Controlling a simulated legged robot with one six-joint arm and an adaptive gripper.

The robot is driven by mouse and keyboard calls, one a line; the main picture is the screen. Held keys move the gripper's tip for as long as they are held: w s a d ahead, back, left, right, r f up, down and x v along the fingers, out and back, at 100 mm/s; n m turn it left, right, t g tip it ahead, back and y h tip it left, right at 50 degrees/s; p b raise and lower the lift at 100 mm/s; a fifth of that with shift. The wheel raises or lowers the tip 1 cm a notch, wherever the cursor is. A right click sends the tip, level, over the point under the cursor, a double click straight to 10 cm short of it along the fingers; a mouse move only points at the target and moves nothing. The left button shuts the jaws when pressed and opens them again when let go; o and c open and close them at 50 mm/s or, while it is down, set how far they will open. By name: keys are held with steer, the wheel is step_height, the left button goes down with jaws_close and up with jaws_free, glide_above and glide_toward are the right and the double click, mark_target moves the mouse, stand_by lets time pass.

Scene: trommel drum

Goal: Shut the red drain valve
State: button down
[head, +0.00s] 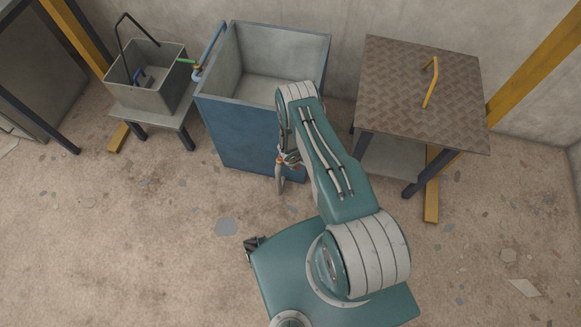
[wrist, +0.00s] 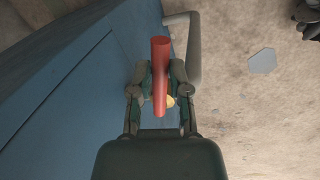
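The red valve handle (wrist: 161,70) shows in the wrist view as a long bar between the fingers of my gripper (wrist: 161,80). One finger is on each side, close to the bar. I cannot tell whether they touch it. A small yellowish part (wrist: 170,101) shows behind the handle. A grey drain pipe (wrist: 194,50) runs beside it. The blue tank (wrist: 55,85) fills the left of this view. In the head view the tank (head: 240,135) stands against the wall.
A grey basin (head: 148,92) with a black handle stands on a low bench left of the tank. A table with a patterned metal top (head: 400,105) and a yellow lever (head: 431,85) stands to the right. The floor in front is mostly clear, with scattered flat debris.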

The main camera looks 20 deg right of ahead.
steer(key=w+n, duration=0.1)
steer(key=d+n, duration=0.1)
steer(key=shift+w+d+r+n+y, duration=0.1)
steer(key=shift+w+d+n+y, duration=0.2)
steer(key=shift+w+n, duration=0.1)
stand_by(0.3)
steer(key=c, duration=0.6)
jaws_free()
step_height(320, 180, up, 12)
steer(key=s+a, duration=0.1)
steer(key=s, duration=0.1)
steer(key=shift+a+f, duration=0.15)
steer(key=shift+f, duration=0.05)
